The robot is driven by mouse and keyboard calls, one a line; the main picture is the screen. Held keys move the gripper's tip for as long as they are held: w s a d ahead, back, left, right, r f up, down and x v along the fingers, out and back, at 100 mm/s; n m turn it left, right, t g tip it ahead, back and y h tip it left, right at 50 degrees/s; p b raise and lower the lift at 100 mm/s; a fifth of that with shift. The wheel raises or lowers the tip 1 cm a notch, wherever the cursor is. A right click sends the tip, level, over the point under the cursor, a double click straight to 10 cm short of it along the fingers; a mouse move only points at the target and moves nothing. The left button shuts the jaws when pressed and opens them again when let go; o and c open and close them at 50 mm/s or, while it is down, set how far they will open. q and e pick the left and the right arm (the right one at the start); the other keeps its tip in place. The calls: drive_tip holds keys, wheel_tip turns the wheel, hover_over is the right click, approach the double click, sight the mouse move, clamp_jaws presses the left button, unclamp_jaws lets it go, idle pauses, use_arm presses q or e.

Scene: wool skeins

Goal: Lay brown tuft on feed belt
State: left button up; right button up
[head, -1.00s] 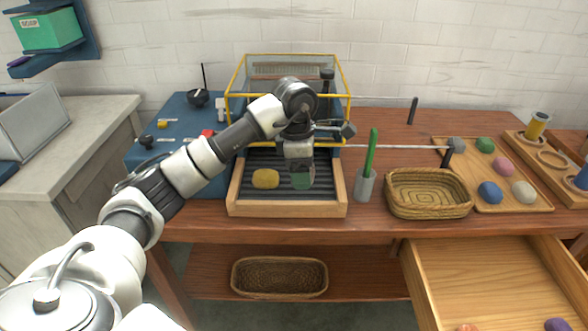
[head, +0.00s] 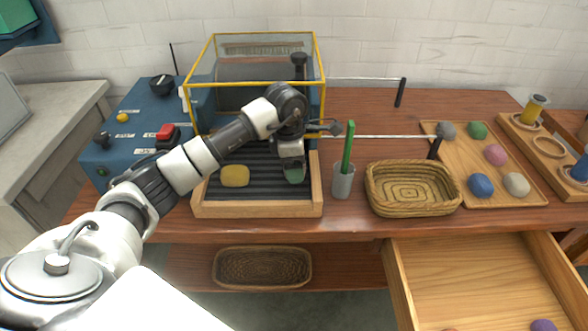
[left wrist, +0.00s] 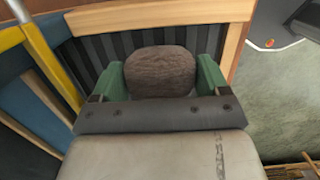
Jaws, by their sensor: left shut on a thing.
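The brown tuft (left wrist: 160,72) shows in the left wrist view between the green fingers of my left gripper (left wrist: 160,80), which is shut on it. In the head view my left gripper (head: 293,173) is over the right side of the feed belt, pointing down, and hides the brown tuft. The feed belt (head: 262,204) is dark and ridged, inside a wooden frame; its ridges also show behind the tuft in the left wrist view (left wrist: 95,48). I cannot tell whether the tuft touches the belt. A yellow tuft (head: 235,176) lies on the belt's left part. My right gripper is not in view.
A yellow-framed guard (head: 255,38) stands behind the belt. A cup (head: 342,182) with a green stick and a wicker basket (head: 412,190) stand to the right. A wooden board (head: 505,197) holds several coloured balls. An open drawer (head: 470,285) juts out below.

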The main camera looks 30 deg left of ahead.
use_arm(q)
drive_tip(key=shift+f, duration=1.2)
drive_tip(key=shift+f, duration=0.2)
drive_tip(key=o, duration=0.9)
drive_tip(key=shift+c, duration=0.2)
drive_tip(key=shift+r, duration=0.1)
drive_tip(key=r, duration=0.8)
drive_tip(key=a+r, duration=0.1)
drive_tip(key=r, duration=0.3)
drive_tip(key=shift+s+a+r, duration=0.1)
drive_tip(key=shift+s, duration=0.3)
